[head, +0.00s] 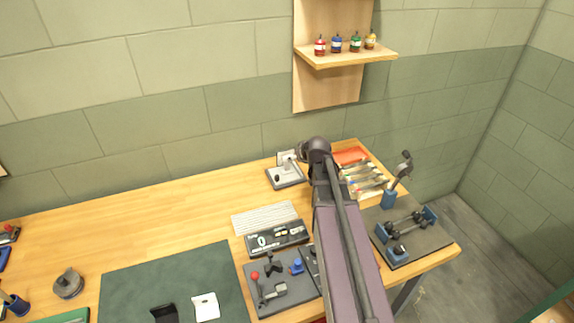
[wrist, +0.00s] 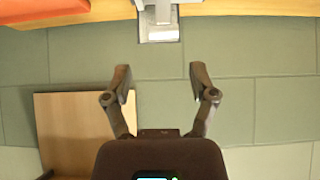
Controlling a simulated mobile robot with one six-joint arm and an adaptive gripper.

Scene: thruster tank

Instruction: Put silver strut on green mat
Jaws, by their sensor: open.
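The dark green mat (head: 140,275) lies on the wooden bench at the lower left of the head view, with a black bracket (head: 163,313) and a white bracket (head: 206,307) on it. I cannot single out the silver strut with certainty; slim pale pieces (head: 364,181) lie in an organiser behind my arm, partly hidden. My gripper (wrist: 161,84) is open and empty in the wrist view, facing the wall and bench's back edge. In the head view the arm hides most of it.
A grey stand (head: 286,176) is near the wall; it also shows in the wrist view (wrist: 158,22). A scale (head: 277,237), a keyboard (head: 264,217), a grey tool board (head: 262,302) and a rod fixture (head: 410,224) surround my arm. A shelf (head: 345,57) holds small bottles. Bench left of the keyboard is clear.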

